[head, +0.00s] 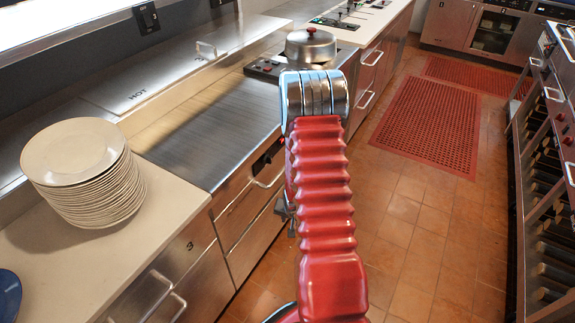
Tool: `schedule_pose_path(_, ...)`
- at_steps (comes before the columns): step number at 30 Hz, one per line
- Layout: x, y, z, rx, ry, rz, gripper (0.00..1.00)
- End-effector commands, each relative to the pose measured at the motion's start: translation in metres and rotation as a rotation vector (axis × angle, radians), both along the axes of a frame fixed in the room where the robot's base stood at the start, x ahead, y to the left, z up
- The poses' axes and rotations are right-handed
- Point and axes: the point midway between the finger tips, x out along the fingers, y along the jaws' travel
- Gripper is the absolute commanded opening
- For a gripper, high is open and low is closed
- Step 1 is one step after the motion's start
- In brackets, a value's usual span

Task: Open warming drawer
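Steel drawer fronts with bar handles line the counter at left. One upper drawer (237,208) sits under the flat steel top, with a lower drawer (250,245) below it. All of these fronts look shut. I cannot tell which one is the warming drawer. My red arm fills the middle and covers part of the fronts. A small grey part of my gripper (286,208) shows at the arm's left edge, close to the drawer handles in the picture. Its fingers are mostly hidden, and contact cannot be judged.
A stack of plates (88,180) stands on the pale counter (165,205). A lidded pot (310,47) stands farther back. A rack (550,230) lines the right side. The tiled aisle (425,235) is clear, with red mats (430,122) farther along.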

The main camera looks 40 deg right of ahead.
Motion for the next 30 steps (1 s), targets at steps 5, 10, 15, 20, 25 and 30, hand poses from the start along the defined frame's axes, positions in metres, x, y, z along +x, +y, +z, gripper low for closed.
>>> schedule_pose_path(5,0.005,-0.02,-0.044,0.005,-0.112,-0.113,0.32)
schedule_pose_path(10,0.012,-0.037,-0.077,0.014,-0.254,-0.225,0.32)
schedule_pose_path(15,0.022,-0.052,-0.101,0.038,-0.44,-0.346,0.32)
schedule_pose_path(20,0.034,-0.064,-0.105,0.073,-0.645,-0.444,0.32)
schedule_pose_path(25,0.048,-0.074,-0.089,0.133,-0.887,-0.526,0.32)
schedule_pose_path(30,0.063,-0.081,-0.052,0.225,-1.15,-0.578,0.32)
